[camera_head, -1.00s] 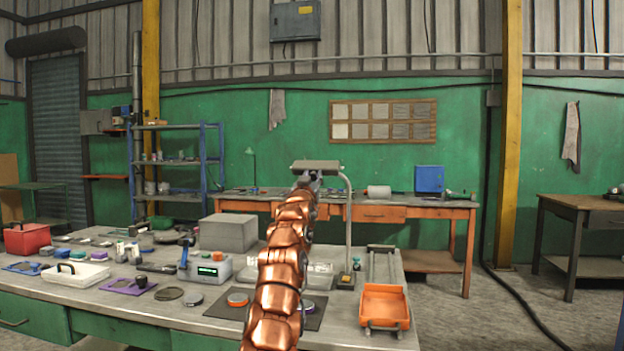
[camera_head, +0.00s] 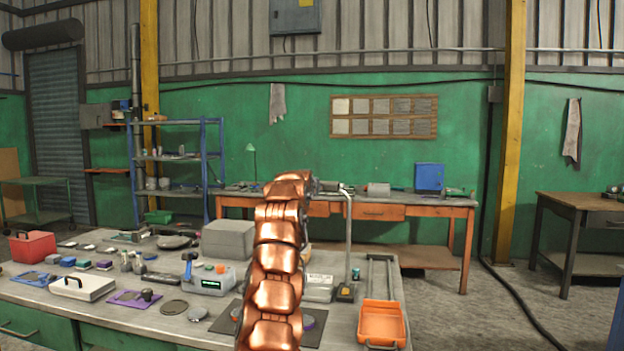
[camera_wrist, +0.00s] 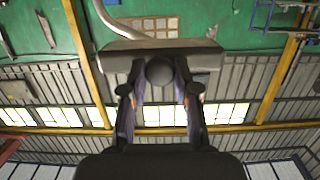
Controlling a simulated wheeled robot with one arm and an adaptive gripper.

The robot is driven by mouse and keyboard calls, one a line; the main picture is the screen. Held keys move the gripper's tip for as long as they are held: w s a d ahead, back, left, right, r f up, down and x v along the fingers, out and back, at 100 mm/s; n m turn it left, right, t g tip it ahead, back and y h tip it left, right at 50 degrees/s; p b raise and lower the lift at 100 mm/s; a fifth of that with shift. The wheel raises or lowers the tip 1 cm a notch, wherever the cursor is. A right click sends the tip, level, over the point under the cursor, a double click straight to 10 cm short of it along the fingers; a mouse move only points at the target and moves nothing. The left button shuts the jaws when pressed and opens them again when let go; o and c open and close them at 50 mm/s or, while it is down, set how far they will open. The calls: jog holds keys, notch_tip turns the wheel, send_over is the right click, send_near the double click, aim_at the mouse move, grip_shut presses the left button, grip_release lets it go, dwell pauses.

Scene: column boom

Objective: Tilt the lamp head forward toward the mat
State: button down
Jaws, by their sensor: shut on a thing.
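The lamp stands on the bench, its thin pole (camera_head: 349,235) rising from a small dark base (camera_head: 346,293). My gripper (camera_wrist: 159,76) is shut on the round dark knob (camera_wrist: 159,70) at the head's near edge, one finger on each side. A dark mat (camera_head: 319,334) lies on the bench, partly covered by my arm, with round pieces on it.
An orange workbench (camera_head: 400,209) stands behind.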

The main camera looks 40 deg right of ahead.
jog(key=r+g+y+p, duration=0.1)
jog(key=p, duration=0.4)
jog(key=r+g+y+p, duration=0.1)
jog(key=y+p, duration=0.1)
jog(key=p, duration=0.4)
jog(key=shift+w+d+r, duration=0.1)
jog(key=shift+d+r, duration=0.2)
jog(key=shift+r, duration=0.05)
jog(key=shift+p, duration=0.75)
jog(key=shift+w+d+f+g+y+p, duration=0.15)
jog(key=shift+g+y+p, duration=0.2)
jog(key=shift+p, duration=0.4)
jog(key=c, duration=0.9)
grip_release()
jog(key=shift+o, duration=0.2)
jog(key=v, duration=1.2)
